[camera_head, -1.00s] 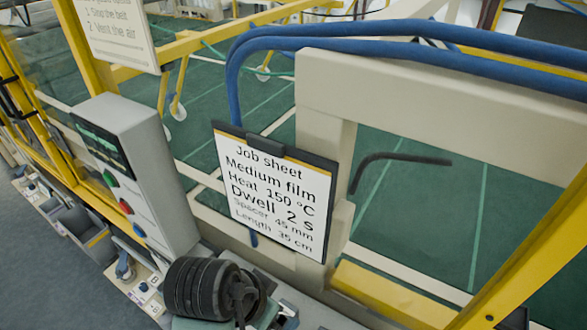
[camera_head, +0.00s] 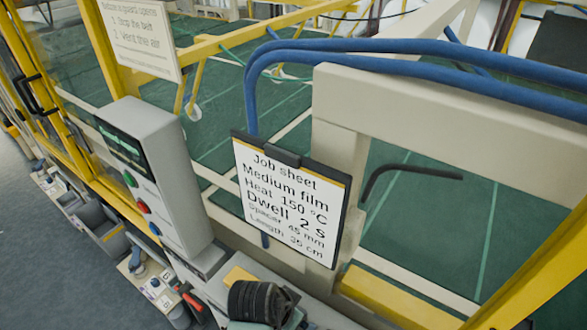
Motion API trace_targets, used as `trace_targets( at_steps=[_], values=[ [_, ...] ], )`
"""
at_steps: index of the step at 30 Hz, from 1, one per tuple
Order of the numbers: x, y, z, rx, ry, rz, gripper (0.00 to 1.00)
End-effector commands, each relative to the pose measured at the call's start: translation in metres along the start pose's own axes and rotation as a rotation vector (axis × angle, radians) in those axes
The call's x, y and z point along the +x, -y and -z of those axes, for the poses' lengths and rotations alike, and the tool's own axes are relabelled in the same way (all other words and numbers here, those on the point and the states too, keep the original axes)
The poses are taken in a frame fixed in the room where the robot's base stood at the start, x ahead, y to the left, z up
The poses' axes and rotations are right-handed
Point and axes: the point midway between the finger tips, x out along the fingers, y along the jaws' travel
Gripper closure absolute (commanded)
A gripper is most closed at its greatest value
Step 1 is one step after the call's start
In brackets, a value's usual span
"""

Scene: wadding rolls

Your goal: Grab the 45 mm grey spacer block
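The job sheet (camera_head: 290,200) hangs on a cream post and reads Medium film, Heat 150 °C, Dwell 2 s, Spacer 45 mm, Length 35 cm. I cannot pick out the 45 mm grey spacer block for certain. Small pale labelled pieces (camera_head: 155,287) sit on the low bench at lower left, too small to read. A dark ribbed part (camera_head: 258,302), apparently of my own arm, is at the bottom edge, over the bench. No gripper fingers can be made out, so I cannot tell whether they hold anything.
A grey control box (camera_head: 155,180) with green, red and blue buttons stands left of the sheet. A grey bin (camera_head: 95,228) and a red-handled tool (camera_head: 191,301) lie along the bench. Yellow guard frames and blue hoses (camera_head: 420,68) surround the green-floored area.

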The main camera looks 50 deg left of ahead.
Motion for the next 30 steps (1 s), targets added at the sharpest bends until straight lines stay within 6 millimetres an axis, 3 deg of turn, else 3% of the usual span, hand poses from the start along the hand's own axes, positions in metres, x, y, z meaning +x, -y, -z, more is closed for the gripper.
trace_targets(
  at_steps=[5,20,30],
  values=[
    [0.0003,0.0002,0.0,0.0,0.0,0.001,0.1],
    [0.0,0.0,0.0,0.0,0.0,0.0,0.98],
    [-0.0051,0.0004,0.003,0.002,-0.002,0.001,1.0]
  ],
)
